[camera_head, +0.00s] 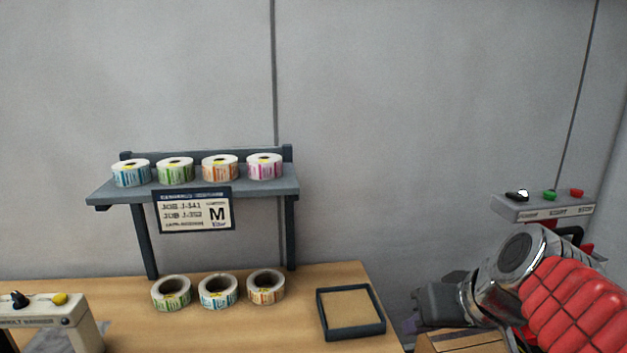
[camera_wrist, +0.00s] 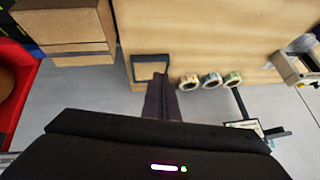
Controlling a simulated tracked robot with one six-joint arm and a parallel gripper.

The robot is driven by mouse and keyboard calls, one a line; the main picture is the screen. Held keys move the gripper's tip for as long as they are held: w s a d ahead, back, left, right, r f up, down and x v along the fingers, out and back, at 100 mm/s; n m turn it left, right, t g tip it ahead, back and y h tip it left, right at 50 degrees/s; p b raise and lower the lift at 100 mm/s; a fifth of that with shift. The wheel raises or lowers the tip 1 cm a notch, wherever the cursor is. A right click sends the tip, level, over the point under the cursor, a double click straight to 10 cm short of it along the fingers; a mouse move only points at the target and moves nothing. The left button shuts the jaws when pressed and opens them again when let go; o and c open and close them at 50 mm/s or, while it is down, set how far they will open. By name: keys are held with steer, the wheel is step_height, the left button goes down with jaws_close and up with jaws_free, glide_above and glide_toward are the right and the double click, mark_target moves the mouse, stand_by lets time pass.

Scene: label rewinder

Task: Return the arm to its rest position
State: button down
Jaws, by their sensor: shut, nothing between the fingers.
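My arm, with its red padded sleeve and silver joint, reaches in from the right edge of the head view. The dark end of my gripper (camera_head: 440,302) is beyond the table's right edge there, and its fingertips cannot be made out. In the wrist view the two dark fingers of my gripper (camera_wrist: 162,86) are together, with nothing visible between them. They point towards the table (camera_wrist: 190,30), and their tips overlap the near edge of the dark square tray (camera_wrist: 151,58) in the picture. I cannot tell the height between them.
The dark-rimmed tray (camera_head: 351,335) is at the table's right end, beside three label rolls (camera_head: 218,291). A shelf (camera_head: 200,190) holds several rolls. A button panel (camera_head: 540,208) stands behind my arm. Cardboard boxes (camera_wrist: 65,22) and a red bin (camera_wrist: 14,85) are at left in the wrist view.

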steer(key=s+a+f+g+h, duration=0.1)
steer(key=s+f+h, duration=0.1)
steer(key=s+f, duration=0.5)
steer(key=s, duration=0.3)
steer(key=shift+f+m+h, duration=0.2)
steer(key=shift+m+h, duration=0.1)
steer(key=shift+h, duration=0.1)
steer(key=shift+s, duration=0.1)
